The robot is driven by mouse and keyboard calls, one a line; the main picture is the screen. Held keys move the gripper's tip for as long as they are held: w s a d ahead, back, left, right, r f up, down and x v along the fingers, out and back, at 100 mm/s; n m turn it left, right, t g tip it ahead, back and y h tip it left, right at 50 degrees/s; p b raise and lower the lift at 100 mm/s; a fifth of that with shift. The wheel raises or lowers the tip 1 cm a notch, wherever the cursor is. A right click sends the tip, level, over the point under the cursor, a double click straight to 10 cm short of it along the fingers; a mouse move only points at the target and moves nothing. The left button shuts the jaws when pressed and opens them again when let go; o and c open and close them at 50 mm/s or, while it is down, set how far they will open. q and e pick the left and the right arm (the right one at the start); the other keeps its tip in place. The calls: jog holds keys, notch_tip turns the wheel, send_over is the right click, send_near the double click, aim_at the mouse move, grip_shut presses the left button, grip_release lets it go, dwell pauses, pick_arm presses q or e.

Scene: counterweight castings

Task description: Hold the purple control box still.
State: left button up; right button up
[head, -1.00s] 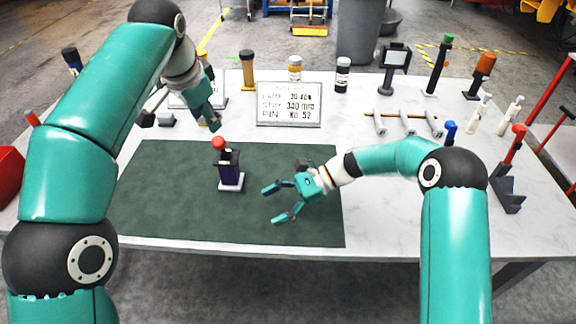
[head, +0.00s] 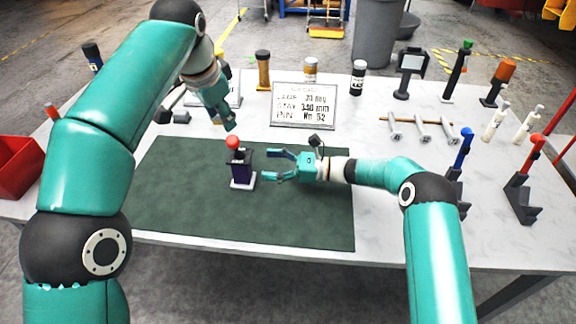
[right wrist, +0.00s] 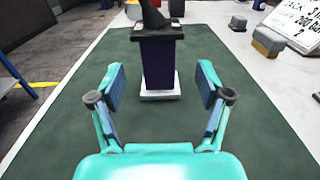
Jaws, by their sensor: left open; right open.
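The purple control box (head: 241,172) stands upright on a white base on the green mat (head: 300,215). It has a dark top and a red knob (head: 232,142). In the right wrist view the box (right wrist: 160,65) stands straight ahead, beyond and between the fingertips; its top is cut off. My right gripper (head: 268,165) is open, just right of the box, its fingers pointing at it and apart from it. In the right wrist view its two fingers (right wrist: 160,85) are spread and empty. My left gripper (head: 195,120) is open above the back left of the mat, behind the box.
A sign plate (head: 303,105) stands behind the mat. Several bottles and dark-stemmed tools line the back and right of the white table (head: 400,240). Bolts lie on a rack (head: 420,130) at right. A red bin (head: 18,165) is at left. The front of the mat is clear.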

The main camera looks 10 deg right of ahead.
aim_at(241, 162)
jog(key=x, duration=0.8)
jog(key=shift+a, duration=0.15)
